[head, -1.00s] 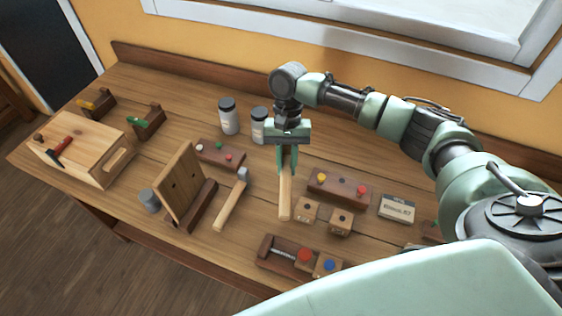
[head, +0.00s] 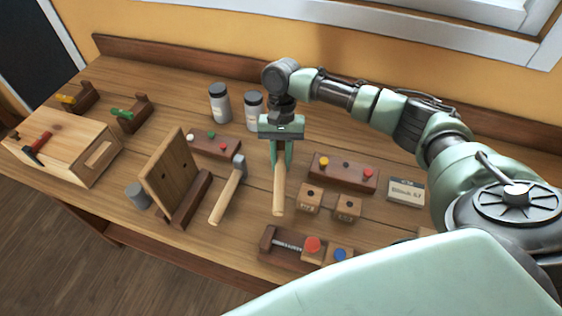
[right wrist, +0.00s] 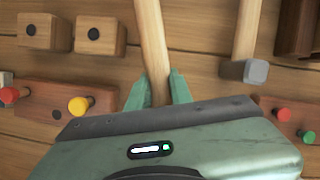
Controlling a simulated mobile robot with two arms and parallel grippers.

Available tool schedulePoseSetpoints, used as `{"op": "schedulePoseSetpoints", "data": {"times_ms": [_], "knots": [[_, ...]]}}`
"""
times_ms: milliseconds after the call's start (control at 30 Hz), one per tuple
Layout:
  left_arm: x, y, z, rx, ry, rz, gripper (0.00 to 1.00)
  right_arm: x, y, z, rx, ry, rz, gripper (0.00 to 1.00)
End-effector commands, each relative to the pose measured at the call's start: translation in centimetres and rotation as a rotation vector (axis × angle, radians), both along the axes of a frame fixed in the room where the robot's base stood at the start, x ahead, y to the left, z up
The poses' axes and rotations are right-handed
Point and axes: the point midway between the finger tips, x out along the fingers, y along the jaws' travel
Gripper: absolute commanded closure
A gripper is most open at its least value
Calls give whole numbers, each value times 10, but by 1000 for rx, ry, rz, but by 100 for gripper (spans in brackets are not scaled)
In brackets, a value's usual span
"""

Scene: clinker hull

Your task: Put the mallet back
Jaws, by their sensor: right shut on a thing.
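My right gripper (head: 281,155) is shut on a pale wooden handle (head: 279,193), which I take for the mallet's. The handle's free end points toward the front of the bench. The head of this tool is hidden behind my gripper. In the right wrist view the handle (right wrist: 152,40) runs up from between the fingers (right wrist: 158,90). I cannot tell how far it is above the bench. A second tool, a grey-headed hammer (head: 229,192), lies to its left; its head also shows in the right wrist view (right wrist: 246,71). My left gripper is not in view.
Two holed wooden blocks (head: 310,198) and a peg rack (head: 343,173) stand to the right. A clamp (head: 283,248) lies in front. Two jars (head: 220,103) stand behind.

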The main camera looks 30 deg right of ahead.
Motion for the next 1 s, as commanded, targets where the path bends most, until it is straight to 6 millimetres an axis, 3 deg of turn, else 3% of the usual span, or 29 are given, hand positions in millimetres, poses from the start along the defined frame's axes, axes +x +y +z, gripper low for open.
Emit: {"op": "schedulePoseSetpoints", "data": {"times_ms": [33,200,1000], "knots": [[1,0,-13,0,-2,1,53,1,0,-10,0,-2,0,100],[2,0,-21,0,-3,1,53,0,0,-16,0,-2,0,100],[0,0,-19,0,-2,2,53,1,0,-21,1,-2,-1,100]]}}
